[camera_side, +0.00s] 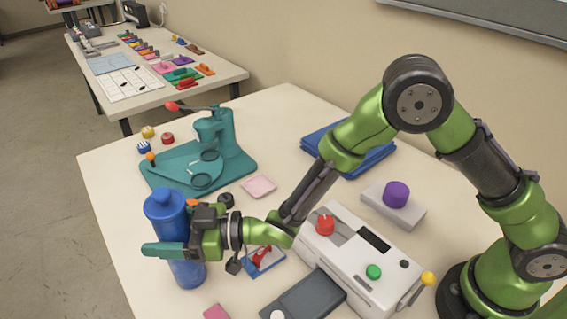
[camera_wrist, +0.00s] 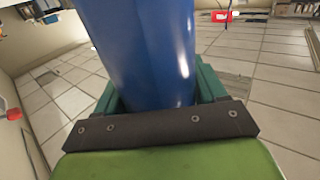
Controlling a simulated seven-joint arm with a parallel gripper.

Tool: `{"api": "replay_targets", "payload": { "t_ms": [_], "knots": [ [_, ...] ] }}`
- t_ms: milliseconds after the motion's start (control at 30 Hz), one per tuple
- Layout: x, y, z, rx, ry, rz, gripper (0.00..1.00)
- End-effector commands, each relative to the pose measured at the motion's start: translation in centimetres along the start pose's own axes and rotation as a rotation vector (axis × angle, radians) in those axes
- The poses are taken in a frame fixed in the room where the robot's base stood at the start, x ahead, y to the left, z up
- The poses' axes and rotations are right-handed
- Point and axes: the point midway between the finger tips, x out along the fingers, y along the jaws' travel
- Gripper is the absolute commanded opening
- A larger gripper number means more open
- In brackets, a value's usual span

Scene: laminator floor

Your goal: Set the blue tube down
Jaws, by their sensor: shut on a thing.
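The blue tube (camera_side: 184,268) is a tall, capped cylinder, nearly upright at the front left of the table. My gripper (camera_side: 165,250) reaches it level from the right, and its teal fingers are shut around the tube's middle. In the wrist view the blue tube (camera_wrist: 145,50) fills the middle between the fingers. The tube's lower end shows below the fingers over the tabletop; I cannot tell whether it touches the table. Part of its middle is hidden by my gripper.
A teal press (camera_side: 205,165) stands behind the tube. A white laminator (camera_side: 350,260) and a small blue tray (camera_side: 262,262) with a red item are to the right. A pink pad (camera_side: 258,186) lies on the table. The table's left edge is near the tube.

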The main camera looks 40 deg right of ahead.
Motion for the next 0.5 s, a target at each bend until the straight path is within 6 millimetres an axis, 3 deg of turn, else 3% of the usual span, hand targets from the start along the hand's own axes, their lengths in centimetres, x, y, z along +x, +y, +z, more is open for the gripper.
{"api": "replay_targets", "payload": {
  "t_ms": [367,400,500],
  "knots": [
    [0.03,0.03,0.21,-0.001,0.005,0.0,0.22],
    [-0.02,0.02,0.42,0.001,0.002,0.001,0.72],
    [-0.01,0.01,0.38,0.0,0.002,0.001,0.87]
  ]
}}
